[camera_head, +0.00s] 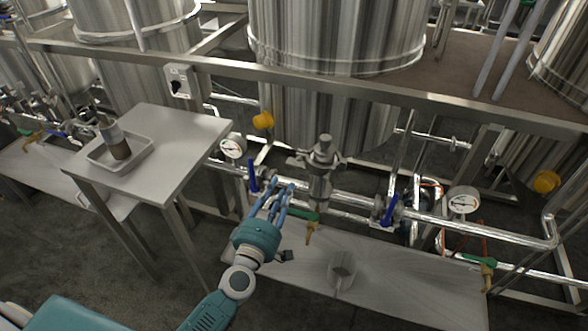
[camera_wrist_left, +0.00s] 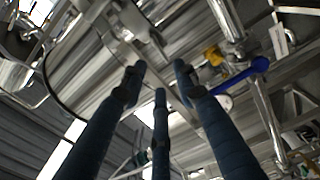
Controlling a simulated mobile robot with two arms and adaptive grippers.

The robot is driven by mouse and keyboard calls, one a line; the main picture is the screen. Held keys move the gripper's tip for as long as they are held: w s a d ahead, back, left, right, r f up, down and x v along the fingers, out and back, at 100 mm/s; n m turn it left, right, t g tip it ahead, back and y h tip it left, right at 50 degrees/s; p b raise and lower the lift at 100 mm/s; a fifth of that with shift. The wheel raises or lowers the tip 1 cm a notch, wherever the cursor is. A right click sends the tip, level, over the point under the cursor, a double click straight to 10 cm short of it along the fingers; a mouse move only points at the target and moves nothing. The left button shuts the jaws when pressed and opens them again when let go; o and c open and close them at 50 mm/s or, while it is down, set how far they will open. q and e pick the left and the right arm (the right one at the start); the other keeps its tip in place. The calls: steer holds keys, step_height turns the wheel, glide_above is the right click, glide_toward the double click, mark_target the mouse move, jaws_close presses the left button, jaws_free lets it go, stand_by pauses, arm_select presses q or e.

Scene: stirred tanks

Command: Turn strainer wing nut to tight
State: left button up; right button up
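The strainer (camera_head: 320,187) is a steel fitting standing upright on the pipe line in the middle of the head view. Its wing nut (camera_head: 323,154) sits on top, with wings to either side. My left gripper (camera_head: 281,189) is just left of and below the wing nut, apart from it, with its blue fingers pointing up. The left wrist view shows its fingers (camera_wrist_left: 158,74) spread with nothing between them. Shiny metal fittings lie beyond the fingertips there, but I cannot tell which is the wing nut. My right gripper is in neither view.
A blue-handled valve (camera_head: 253,178) stands close left of my gripper, another (camera_head: 388,211) to the right. A gauge (camera_head: 233,146) is at left. A side table (camera_head: 185,135) holds a tray (camera_head: 96,158).

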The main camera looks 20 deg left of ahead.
mark_target(293, 165)
arm_select(q)
steer(key=w, duration=0.8)
steer(key=shift+w+d+f, duration=0.1)
steer(key=shift+w, duration=0.6)
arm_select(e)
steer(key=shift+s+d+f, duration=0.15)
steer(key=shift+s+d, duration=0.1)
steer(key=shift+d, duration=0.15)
arm_select(q)
steer(key=shift+c, duration=0.2)
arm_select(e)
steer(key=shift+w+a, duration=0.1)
arm_select(q)
jaws_close()
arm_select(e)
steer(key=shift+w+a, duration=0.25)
